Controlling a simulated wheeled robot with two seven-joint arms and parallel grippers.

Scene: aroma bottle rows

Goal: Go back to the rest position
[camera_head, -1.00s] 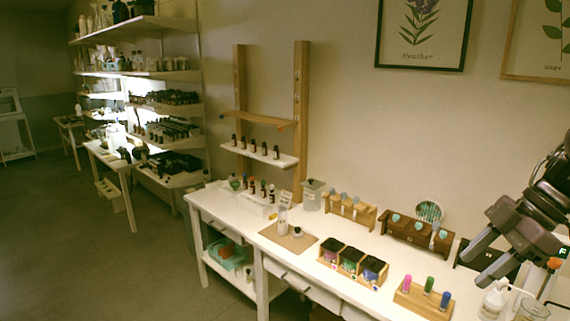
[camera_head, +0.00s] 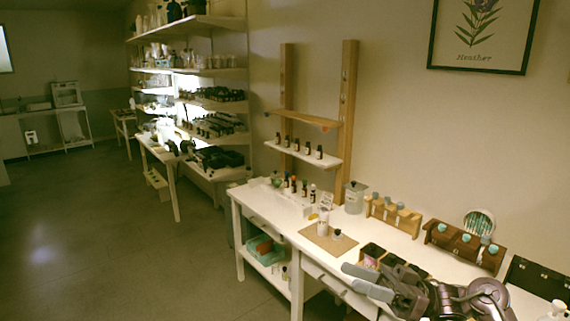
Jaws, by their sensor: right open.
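My right gripper (camera_head: 371,281) is open and empty at the lower right of the head view. Its two fingers point left, over the front of the white table (camera_head: 268,227). The gripper and its arm partly cover a row of small dark-topped boxes (camera_head: 373,251) on the table. No object shows between its fingers. My left gripper is not in view.
A tan board (camera_head: 330,241) with small bottles lies on the table. Wooden racks (camera_head: 394,214) and (camera_head: 463,243) stand along the wall side. A wooden shelf frame (camera_head: 347,120) with bottles rises behind. Open floor (camera_head: 110,230) lies to the left.

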